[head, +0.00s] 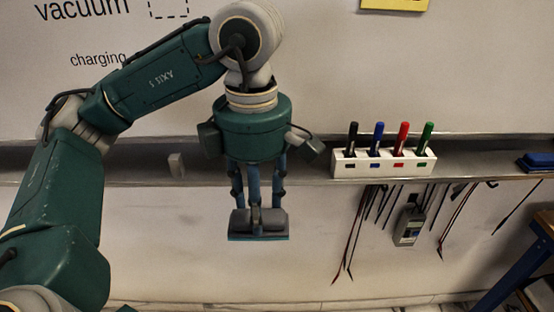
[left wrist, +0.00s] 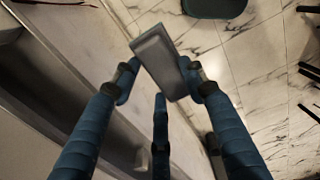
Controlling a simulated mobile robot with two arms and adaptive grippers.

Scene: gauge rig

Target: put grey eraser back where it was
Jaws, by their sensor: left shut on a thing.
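The grey eraser (head: 275,222) is a block with a dark blue-green lower face. My left gripper (head: 257,208) points down and is shut on it, in front of the wall and below the level of the ledge. In the left wrist view the eraser (left wrist: 158,58) sits between the fingertips of the left gripper (left wrist: 160,82), tilted in the picture. A third finger lies near its lower edge. My right gripper is in neither view.
A ledge (head: 320,178) runs along the whiteboard (head: 330,60). It carries a small pale block (head: 176,164), a white holder (head: 381,165) with several markers, and a blue item (head: 537,161). Leads and a meter (head: 408,226) hang below. The ledge looks clear between pale block and holder, partly hidden by my arm.

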